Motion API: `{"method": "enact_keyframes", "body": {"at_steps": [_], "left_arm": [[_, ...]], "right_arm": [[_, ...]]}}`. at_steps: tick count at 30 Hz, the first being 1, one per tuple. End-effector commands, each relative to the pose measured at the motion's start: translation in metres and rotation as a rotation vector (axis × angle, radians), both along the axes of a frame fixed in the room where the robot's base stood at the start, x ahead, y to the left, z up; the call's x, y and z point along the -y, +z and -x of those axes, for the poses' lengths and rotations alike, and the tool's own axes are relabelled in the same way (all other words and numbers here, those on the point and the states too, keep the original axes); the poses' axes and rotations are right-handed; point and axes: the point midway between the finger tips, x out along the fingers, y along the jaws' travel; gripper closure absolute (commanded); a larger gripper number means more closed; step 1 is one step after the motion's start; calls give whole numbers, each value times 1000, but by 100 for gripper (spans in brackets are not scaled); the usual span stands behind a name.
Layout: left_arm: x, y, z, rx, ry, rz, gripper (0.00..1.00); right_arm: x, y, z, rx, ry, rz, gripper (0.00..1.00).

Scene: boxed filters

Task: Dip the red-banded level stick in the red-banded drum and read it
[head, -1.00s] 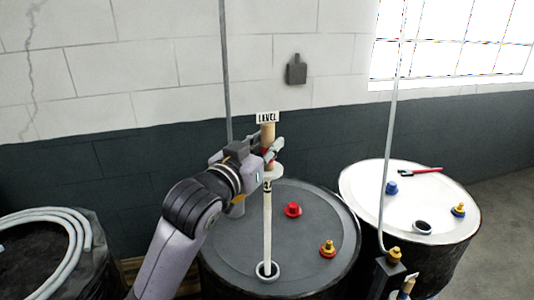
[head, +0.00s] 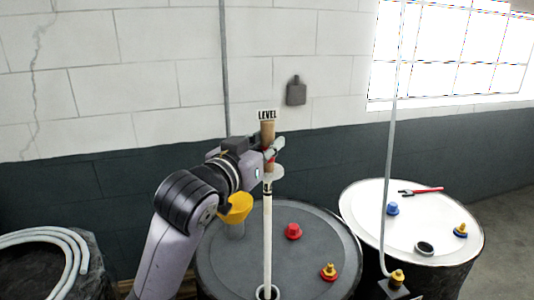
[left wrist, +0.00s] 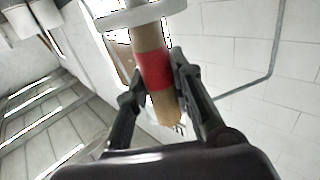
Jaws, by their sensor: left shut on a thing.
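The level stick (head: 267,225) is a pale upright rod with a wooden handle, a white disc and a "LEVEL" tag on top. My left gripper (head: 270,153) is shut on its handle; the left wrist view shows a red band (left wrist: 154,70) between the fingers. The stick's lower end is in the open hole of the dark grey drum (head: 225,268), so its tip is hidden. This drum has a red cap (head: 293,231) and a red-and-yellow fitting (head: 328,272) on top. I cannot see a red band on its side. My right gripper is not in view.
A white-topped drum (head: 365,205) stands at right, with a blue cap (head: 393,209) and a red-handled tool (head: 421,191). A yellow funnel (head: 235,207) is beside my left wrist. A coiled grey hose (head: 50,238) lies at left. A thin pipe (head: 390,170) rises at right.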

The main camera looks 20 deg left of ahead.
Motion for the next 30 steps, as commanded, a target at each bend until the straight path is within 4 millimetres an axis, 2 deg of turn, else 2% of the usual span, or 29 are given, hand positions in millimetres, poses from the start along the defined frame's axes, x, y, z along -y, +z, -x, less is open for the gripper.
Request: {"method": "enact_keyframes", "body": {"at_steps": [18,30], "left_arm": [[0,57,0,5,1,1,100],[0,63,0,1,0,0,100]], "right_arm": [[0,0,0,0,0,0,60],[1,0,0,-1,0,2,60]]}}
